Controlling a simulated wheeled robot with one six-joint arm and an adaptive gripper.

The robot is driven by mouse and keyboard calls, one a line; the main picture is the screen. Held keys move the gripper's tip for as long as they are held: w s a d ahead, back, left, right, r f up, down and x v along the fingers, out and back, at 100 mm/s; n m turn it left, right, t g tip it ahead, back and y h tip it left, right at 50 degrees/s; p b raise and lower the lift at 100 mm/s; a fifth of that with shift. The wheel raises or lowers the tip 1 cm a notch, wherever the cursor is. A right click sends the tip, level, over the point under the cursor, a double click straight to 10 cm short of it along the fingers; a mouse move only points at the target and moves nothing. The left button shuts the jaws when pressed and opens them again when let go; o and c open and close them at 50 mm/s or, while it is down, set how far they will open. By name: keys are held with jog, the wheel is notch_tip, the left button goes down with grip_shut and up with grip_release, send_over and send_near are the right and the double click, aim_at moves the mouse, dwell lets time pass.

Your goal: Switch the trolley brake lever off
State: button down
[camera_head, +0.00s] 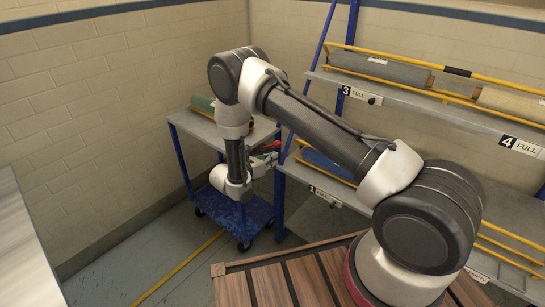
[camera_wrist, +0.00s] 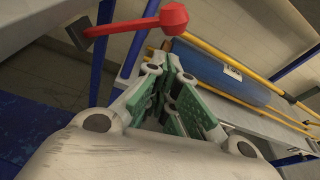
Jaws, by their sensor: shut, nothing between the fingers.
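The brake lever (camera_wrist: 125,26) is a red bar with a round red knob at its right end, at the top of the wrist view. Its left end meets a dark block. The lever also shows as a small red piece (camera_head: 269,146) by the right side of the trolley in the head view. The trolley (camera_head: 188,124) has a grey top and a blue lower deck. My gripper (camera_wrist: 168,72) is shut and empty, its fingers just below the knob in the wrist picture. I cannot tell whether they touch it. In the head view my gripper (camera_head: 263,161) is small and partly hidden by my wrist.
A rack (camera_head: 440,105) with blue posts, yellow rails and fabric rolls stands close to the right of the trolley. A green roll (camera_head: 203,103) lies on the trolley top. A slatted wooden surface (camera_head: 290,282) is in front. Open floor (camera_head: 150,262) lies to the left.

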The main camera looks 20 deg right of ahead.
jog(key=s+a, duration=0.6)
jog(key=a, duration=0.2)
jog(key=shift+s+a, duration=0.15)
jog(key=shift+a, duration=0.25)
jog(key=shift+r, duration=0.1)
